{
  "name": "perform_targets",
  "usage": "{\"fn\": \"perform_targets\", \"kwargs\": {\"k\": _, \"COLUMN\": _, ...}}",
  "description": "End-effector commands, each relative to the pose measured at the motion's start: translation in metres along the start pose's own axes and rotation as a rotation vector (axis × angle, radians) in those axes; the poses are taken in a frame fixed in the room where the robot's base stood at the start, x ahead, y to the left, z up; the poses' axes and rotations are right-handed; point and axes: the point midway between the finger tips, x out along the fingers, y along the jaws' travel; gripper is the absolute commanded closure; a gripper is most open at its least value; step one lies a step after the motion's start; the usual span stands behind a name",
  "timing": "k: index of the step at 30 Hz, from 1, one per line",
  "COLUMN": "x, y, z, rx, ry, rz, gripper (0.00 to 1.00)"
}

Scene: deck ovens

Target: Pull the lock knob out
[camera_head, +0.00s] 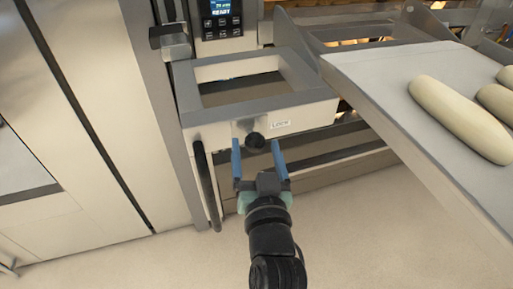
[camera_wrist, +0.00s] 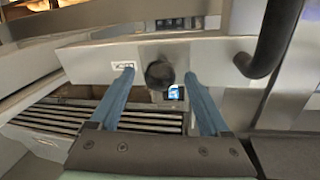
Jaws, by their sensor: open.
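The lock knob (camera_head: 255,140) is a round black knob on the front face of a pale ledge, beside a small white label. In the wrist view the knob (camera_wrist: 160,75) lies between and beyond the two blue fingers. My gripper (camera_head: 257,150) is open, with one finger to each side of the knob in the head view. The fingers look apart from the knob; I cannot tell how far their tips are from the ledge face. My gripper also shows in the wrist view (camera_wrist: 158,78).
A black curved handle (camera_head: 206,185) hangs left of the knob; it also shows at right in the wrist view (camera_wrist: 270,45). A loader board (camera_head: 455,205) with several pale dough loaves juts out at right. A control panel (camera_head: 217,18) is above. The floor below is clear.

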Motion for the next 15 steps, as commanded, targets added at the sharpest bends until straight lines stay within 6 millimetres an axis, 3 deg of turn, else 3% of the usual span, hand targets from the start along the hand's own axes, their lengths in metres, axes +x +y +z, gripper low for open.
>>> {"fn": "perform_targets", "kwargs": {"k": 3, "x": -0.0001, "y": 0.0, "z": 0.0001, "rx": 0.0, "ry": 0.0, "rz": 0.0, "gripper": 0.21}}
{"fn": "perform_targets", "kwargs": {"k": 15, "x": -0.0004, "y": 0.0001, "z": 0.0001, "rx": 0.001, "ry": 0.0, "rz": 0.0, "gripper": 0.93}}
